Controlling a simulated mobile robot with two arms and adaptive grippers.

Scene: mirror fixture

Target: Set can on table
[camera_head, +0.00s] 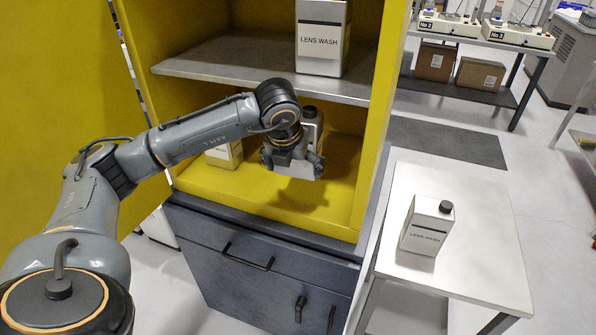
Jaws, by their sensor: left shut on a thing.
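My left arm comes in from the left and reaches into the yellow cabinet (215,180). My left gripper (294,163) is shut on a pale can (313,125) with a dark cap, just above the yellow cabinet floor. The gripper and wrist hide most of this can, so I cannot tell whether it touches the floor. Another can (428,226), white with a black cap and marked "LENS WASH", stands upright on the light-topped table (480,265) at the right. My right gripper is not in view.
A LENS WASH can (320,42) stands on the grey shelf (215,62) above my gripper. Another can (226,154) stands on the cabinet floor to the left. The cabinet's right wall (386,100) lies between my gripper and the table. The table has free room around its can.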

